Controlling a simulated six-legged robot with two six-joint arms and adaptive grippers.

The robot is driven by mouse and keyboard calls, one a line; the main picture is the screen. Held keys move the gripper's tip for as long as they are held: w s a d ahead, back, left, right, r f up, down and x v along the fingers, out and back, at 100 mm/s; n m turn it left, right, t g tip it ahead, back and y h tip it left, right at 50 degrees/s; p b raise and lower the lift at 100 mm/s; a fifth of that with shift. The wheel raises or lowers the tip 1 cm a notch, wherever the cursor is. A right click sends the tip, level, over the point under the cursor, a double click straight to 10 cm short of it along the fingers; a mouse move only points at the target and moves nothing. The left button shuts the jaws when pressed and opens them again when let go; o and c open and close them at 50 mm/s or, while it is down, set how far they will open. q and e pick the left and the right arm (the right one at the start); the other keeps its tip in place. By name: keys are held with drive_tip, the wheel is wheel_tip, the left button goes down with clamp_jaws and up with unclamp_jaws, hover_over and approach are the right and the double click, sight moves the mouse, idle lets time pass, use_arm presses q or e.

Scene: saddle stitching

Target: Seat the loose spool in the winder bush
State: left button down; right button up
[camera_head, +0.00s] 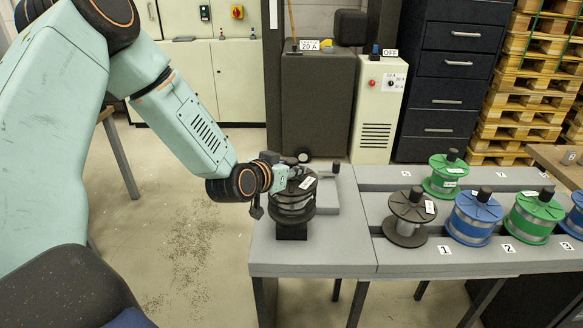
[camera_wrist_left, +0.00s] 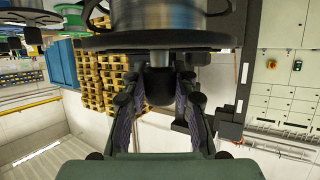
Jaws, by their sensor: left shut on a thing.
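My left gripper (camera_head: 290,170) reaches in over the left table and is shut on the black top knob of a dark-flanged spool with grey wire (camera_head: 293,205). The spool hangs or stands upright over a small black block (camera_head: 291,232) at the table's left part. I cannot tell whether it rests on that block, and no bush opening shows under it. In the left wrist view the fingers (camera_wrist_left: 158,88) close around the knob, with the spool's flange and shiny wire (camera_wrist_left: 165,32) above it in the picture. My right gripper is not in view.
A grey plate with a knobbed post (camera_head: 328,192) lies just right of the held spool. A black-flanged spool (camera_head: 406,236), blue (camera_head: 475,218) and green spools (camera_head: 532,219) stand on the numbered rack to the right. Cabinets and pallets (camera_head: 522,85) stand behind.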

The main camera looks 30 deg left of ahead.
sight(289, 180)
use_arm(q)
drive_tip(key=shift+w+f+b, duration=0.1)
drive_tip(key=shift+f+b, duration=1.05)
drive_tip(key=shift+f, duration=0.25)
idle(0.3)
drive_tip(key=c, duration=1.4)
unclamp_jaws()
drive_tip(key=o, duration=0.4)
drive_tip(key=shift+s+f, duration=0.2)
drive_tip(key=shift+f, duration=0.1)
drive_tip(key=shift+r+v, duration=0.2)
drive_tip(key=shift+v, duration=2.45)
drive_tip(key=shift+s+a+r, duration=0.1)
drive_tip(key=shift+s+r, duration=0.05)
drive_tip(key=shift+v, duration=0.8)
